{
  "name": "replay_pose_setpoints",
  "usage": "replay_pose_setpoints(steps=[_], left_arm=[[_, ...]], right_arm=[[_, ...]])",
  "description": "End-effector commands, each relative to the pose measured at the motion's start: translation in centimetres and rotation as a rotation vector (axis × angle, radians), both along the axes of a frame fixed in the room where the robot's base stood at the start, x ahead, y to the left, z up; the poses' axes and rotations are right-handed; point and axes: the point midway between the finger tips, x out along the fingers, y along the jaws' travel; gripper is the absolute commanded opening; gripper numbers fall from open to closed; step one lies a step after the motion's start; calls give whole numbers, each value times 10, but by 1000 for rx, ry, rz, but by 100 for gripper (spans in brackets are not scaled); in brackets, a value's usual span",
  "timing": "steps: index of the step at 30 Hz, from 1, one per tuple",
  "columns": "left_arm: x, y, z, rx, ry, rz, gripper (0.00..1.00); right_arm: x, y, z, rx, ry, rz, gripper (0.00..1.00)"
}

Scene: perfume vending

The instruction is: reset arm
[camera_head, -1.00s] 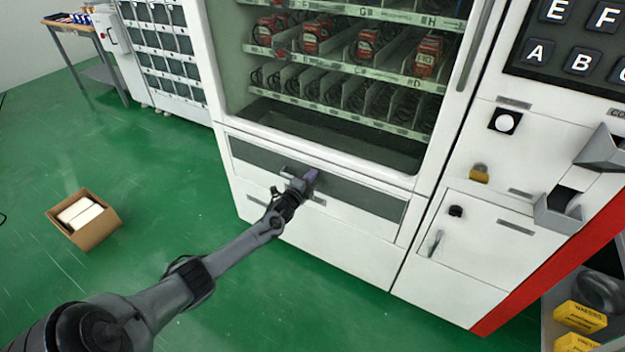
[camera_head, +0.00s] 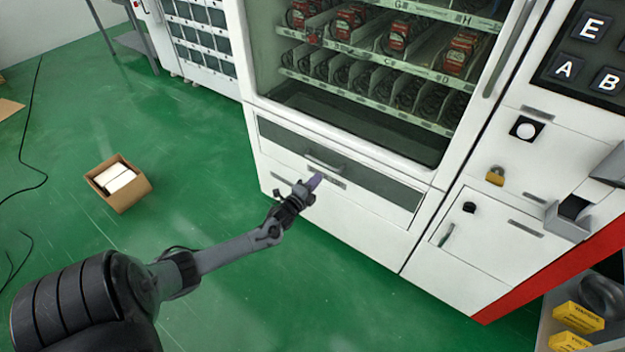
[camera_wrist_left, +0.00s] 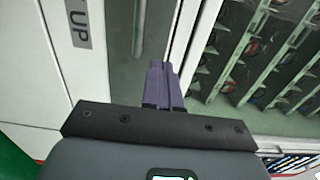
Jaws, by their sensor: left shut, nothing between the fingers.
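My left gripper (camera_head: 314,183) is in front of the white vending machine (camera_head: 330,225), just below the handle (camera_head: 324,163) of its dark pick-up flap (camera_head: 375,190). Its purple fingers are shut with nothing between them, and it looks apart from the handle. In the left wrist view the shut purple fingers (camera_wrist_left: 163,85) point toward the machine front, with the handle (camera_wrist_left: 139,28) just left of them and an "UP" label (camera_wrist_left: 80,25) farther left. My right gripper is not in view.
Red boxed goods (camera_head: 350,20) sit on shelves behind glass. A control panel with letter buttons (camera_head: 590,28), a padlock (camera_head: 495,176) and a coin tray (camera_head: 568,218) are at right. A cardboard box (camera_head: 122,197) stands on the open green floor (camera_head: 60,140) at left.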

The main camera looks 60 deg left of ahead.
Motion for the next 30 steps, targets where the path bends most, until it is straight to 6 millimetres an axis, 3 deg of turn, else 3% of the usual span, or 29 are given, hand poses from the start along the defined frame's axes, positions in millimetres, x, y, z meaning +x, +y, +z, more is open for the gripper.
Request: replay_pose_setpoints(steps=[8,14,17,23,27,30], left_arm=[[-20,-7,-2,-2,9,1,0],[-56,-28,-32,-44,78,-3,0],[-73,-77,-33,-115,82,-47,0],[-101,-207,-9,-476,184,-74,0],[-125,-288,30,-800,312,-32,0],[-146,-331,65,-994,412,23,0]], right_arm=[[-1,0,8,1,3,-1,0],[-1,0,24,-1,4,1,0],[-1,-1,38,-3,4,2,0],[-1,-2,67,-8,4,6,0],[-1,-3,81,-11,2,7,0],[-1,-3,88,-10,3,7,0]])
